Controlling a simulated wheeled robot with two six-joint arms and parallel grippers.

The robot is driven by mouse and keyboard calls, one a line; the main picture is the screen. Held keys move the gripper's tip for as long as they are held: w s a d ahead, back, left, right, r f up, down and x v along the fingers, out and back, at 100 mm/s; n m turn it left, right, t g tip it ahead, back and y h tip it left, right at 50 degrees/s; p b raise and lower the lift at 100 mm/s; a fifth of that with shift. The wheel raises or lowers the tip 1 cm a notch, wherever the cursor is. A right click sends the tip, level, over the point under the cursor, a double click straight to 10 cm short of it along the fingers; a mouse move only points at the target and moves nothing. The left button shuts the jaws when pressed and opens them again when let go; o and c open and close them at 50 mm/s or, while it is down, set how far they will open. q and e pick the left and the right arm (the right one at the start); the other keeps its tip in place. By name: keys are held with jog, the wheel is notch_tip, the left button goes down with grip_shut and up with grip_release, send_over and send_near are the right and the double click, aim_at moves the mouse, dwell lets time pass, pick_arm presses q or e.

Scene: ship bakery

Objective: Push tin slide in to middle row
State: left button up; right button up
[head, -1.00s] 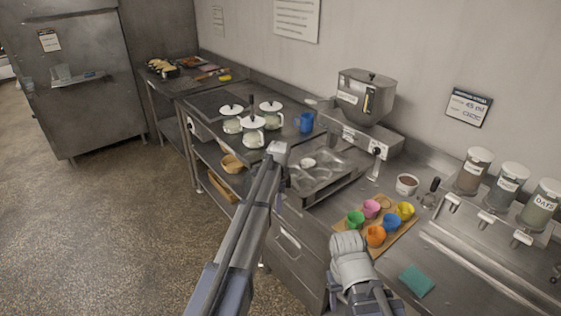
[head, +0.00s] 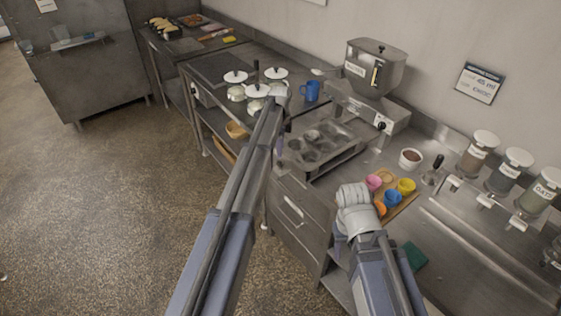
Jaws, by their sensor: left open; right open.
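A grey metal muffin tin (head: 322,142) with several round wells lies on the steel counter, in the middle of the head view. It sits in front of the mixer-like hopper machine (head: 372,72). My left gripper (head: 277,94) is at the far end of my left arm, to the left of the tin in the picture; its fingers are hard to make out. My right gripper (head: 354,197) is over the counter's front edge, nearer to me than the tin and beside the wooden board (head: 403,210) of coloured cups. I see nothing held in either gripper.
Lidded white pots (head: 257,91) and a blue mug (head: 311,91) stand left of the tin. A bowl of brown powder (head: 411,158) and labelled jars (head: 479,154) stand right. Drawers (head: 290,208) are under the counter. The floor at left is clear.

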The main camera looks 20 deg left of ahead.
aim_at(280, 161)
pick_arm(q)
notch_tip(280, 161, down, 6)
jog(key=b, duration=0.5)
jog(key=shift+f+b, duration=0.2)
jog(key=shift+b, duration=0.15)
grip_shut()
dwell(1.0)
